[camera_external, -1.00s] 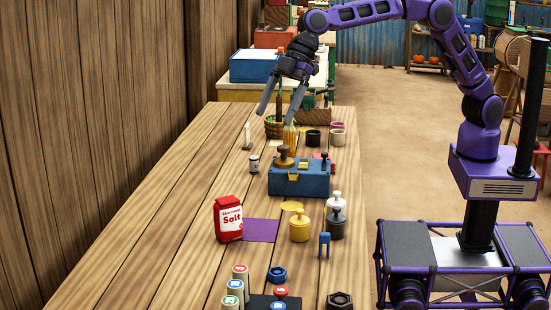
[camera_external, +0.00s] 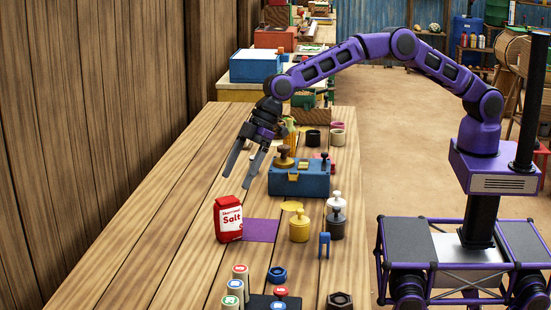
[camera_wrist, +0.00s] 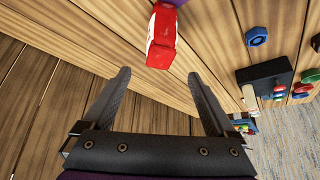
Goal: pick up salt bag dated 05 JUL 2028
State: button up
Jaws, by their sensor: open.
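A red salt bag (camera_external: 228,219) with a white label reading "Salt" stands upright on the wooden bench, at the left edge of a purple mat (camera_external: 262,230). No date is legible on it. My gripper (camera_external: 234,182) is open and empty, above and just behind the bag in the external view, its fingers pointing down. In the wrist view the bag (camera_wrist: 161,40) lies beyond the fingertips, near the top and roughly centred between the two fingers (camera_wrist: 160,75). The bag is not between the fingers.
A blue box (camera_external: 299,180) with a brass weight stands behind the mat. Several coloured caps and a dark tray (camera_external: 262,301) are in front. Bare bench lies left of the bag; a plank wall borders it.

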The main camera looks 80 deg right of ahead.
aim_at(227, 199)
jog(key=shift+x, duration=2.95)
jog(key=shift+d+f, duration=0.1)
grip_shut()
